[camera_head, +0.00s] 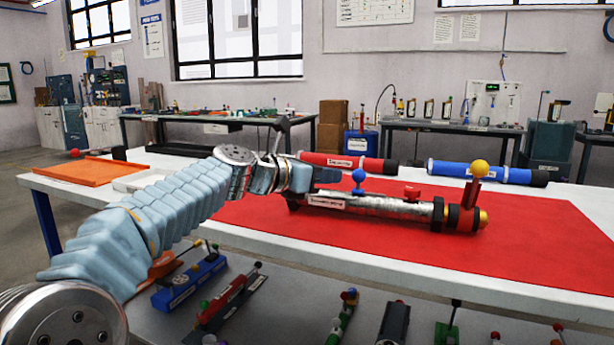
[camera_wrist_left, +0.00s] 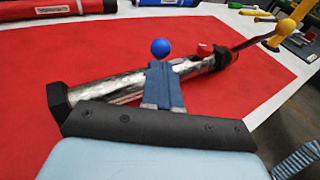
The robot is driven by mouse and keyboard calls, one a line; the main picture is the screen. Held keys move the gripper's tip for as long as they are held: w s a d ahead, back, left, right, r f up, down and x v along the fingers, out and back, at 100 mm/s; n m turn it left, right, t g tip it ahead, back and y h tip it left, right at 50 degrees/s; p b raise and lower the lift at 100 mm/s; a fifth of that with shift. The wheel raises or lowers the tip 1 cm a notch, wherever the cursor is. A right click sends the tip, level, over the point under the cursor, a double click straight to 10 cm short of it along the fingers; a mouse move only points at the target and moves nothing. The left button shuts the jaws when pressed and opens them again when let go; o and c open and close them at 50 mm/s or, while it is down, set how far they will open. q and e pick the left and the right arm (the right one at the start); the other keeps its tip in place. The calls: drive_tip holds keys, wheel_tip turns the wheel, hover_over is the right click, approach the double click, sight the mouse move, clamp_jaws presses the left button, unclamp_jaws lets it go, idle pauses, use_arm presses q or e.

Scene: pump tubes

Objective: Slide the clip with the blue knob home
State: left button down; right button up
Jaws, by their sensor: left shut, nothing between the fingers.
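A silver pump tube (camera_head: 390,206) with black ends lies on the red mat (camera_head: 530,240). It also shows in the left wrist view (camera_wrist_left: 115,82). The clip's blue knob (camera_head: 358,175) stands above the tube's middle-left part; in the left wrist view the blue knob (camera_wrist_left: 160,47) shows just beyond my fingertips. The clip's lower part is mostly hidden by the fingers there. My left gripper (camera_head: 336,175) is shut and empty, over the tube's left part, left of the knob. In the left wrist view its fingers (camera_wrist_left: 161,70) overlap the tube; contact with the clip cannot be told. My right gripper is not in view.
A red knob (camera_head: 412,192) and a yellow ball (camera_head: 480,168) on a red lever stand at the tube's right side. A red tube (camera_head: 345,162) and a blue tube (camera_head: 480,172) lie behind. An orange tray (camera_head: 88,170) is at the left. The mat's front right is clear.

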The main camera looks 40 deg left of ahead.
sight(353, 176)
use_arm(q)
drive_tip(key=shift+x, duration=2.05)
drive_tip(key=d+p, duration=0.1)
drive_tip(key=d, duration=0.1)
drive_tip(key=w+d, duration=0.1)
drive_tip(key=d, duration=0.1)
drive_tip(key=shift+w+d+p, duration=0.15)
drive_tip(key=shift+d+p, duration=0.1)
drive_tip(key=shift+p, duration=0.15)
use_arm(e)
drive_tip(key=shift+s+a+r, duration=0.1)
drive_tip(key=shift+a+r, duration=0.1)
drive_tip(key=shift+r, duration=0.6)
